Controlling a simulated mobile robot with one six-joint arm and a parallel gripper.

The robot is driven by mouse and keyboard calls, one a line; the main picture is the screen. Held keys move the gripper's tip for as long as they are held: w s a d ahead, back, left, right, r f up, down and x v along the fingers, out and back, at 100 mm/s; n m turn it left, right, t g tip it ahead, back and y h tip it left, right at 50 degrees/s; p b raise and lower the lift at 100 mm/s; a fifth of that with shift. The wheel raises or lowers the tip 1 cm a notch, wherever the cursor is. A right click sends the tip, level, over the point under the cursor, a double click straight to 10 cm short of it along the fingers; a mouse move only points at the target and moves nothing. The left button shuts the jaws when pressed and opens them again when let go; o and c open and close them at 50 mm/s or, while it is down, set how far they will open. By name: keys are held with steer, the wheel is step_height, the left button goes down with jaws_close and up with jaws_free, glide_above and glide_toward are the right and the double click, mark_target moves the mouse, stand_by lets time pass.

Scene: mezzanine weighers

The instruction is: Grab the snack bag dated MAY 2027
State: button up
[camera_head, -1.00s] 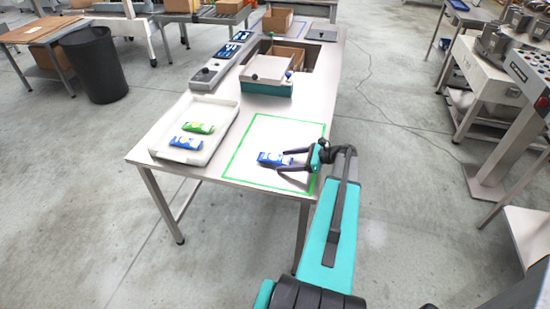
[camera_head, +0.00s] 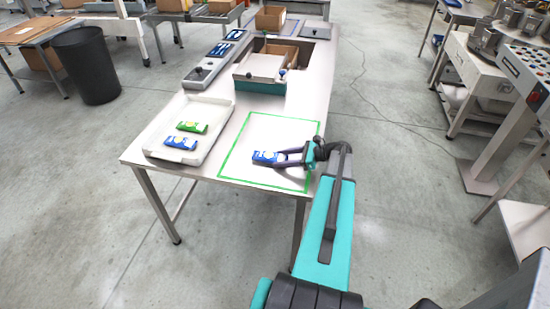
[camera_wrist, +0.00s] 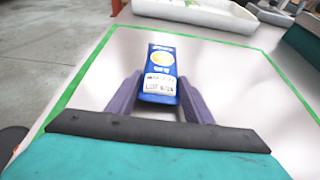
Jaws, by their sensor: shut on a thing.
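A blue snack bag (camera_head: 265,157) lies inside the green-outlined square (camera_head: 250,184) on the steel table. In the wrist view the blue bag (camera_wrist: 161,75) has a yellow disc and a white date label at its near end; its date is too blurred to read surely. My gripper (camera_head: 280,158) is shut on this bag, one purple finger on each side of its near end, also in the wrist view (camera_wrist: 160,90). A green bag (camera_head: 192,127) and another blue bag (camera_head: 181,143) lie in the white tray (camera_head: 160,155); their dates are not legible.
A teal-based weigher (camera_head: 262,72) stands farther back on the table, by a grey control panel (camera_head: 215,58) and a cardboard box (camera_head: 280,50). A black bin (camera_head: 87,66) stands on the floor at left. Bare tabletop surrounds the held bag.

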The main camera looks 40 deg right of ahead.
steer(key=shift+r, duration=0.1)
steer(key=shift+r+b, duration=0.45)
steer(key=shift+r, duration=0.15)
steer(key=shift+s+a+r+b, duration=0.1)
steer(key=shift+a+r+b, duration=0.15)
steer(key=shift+r, duration=0.3)
steer(key=shift+s+a+r+b, duration=0.1)
steer(key=shift+a+r+b, duration=0.05)
steer(key=shift+r+b, duration=0.3)
steer(key=s+a+b, duration=0.1)
steer(key=a, duration=0.2)
steer(key=s+a+b, duration=0.1)
steer(key=s+a, duration=0.1)
steer(key=a, duration=0.1)
steer(key=s+a+r, duration=0.1)
steer(key=a, duration=0.1)
steer(key=shift+s+a+b, duration=0.2)
steer(key=shift+a+b, duration=0.2)
steer(key=shift+s+a+r+b, duration=0.1)
steer(key=shift+s+a+b, duration=0.15)
steer(key=shift+a, duration=0.4)
steer(key=shift+s+a+r+b, duration=0.1)
steer(key=shift+s+a, duration=0.25)
steer(key=shift+a, duration=0.25)
steer(key=shift+s+a+r+p, duration=0.15)
steer(key=shift+a+r+p, duration=0.1)
steer(key=shift+p, duration=0.2)
steer(key=shift+s+a+f+p, duration=0.15)
steer(key=shift+s+a+p, duration=0.25)
steer(key=shift+a+p, duration=0.4)
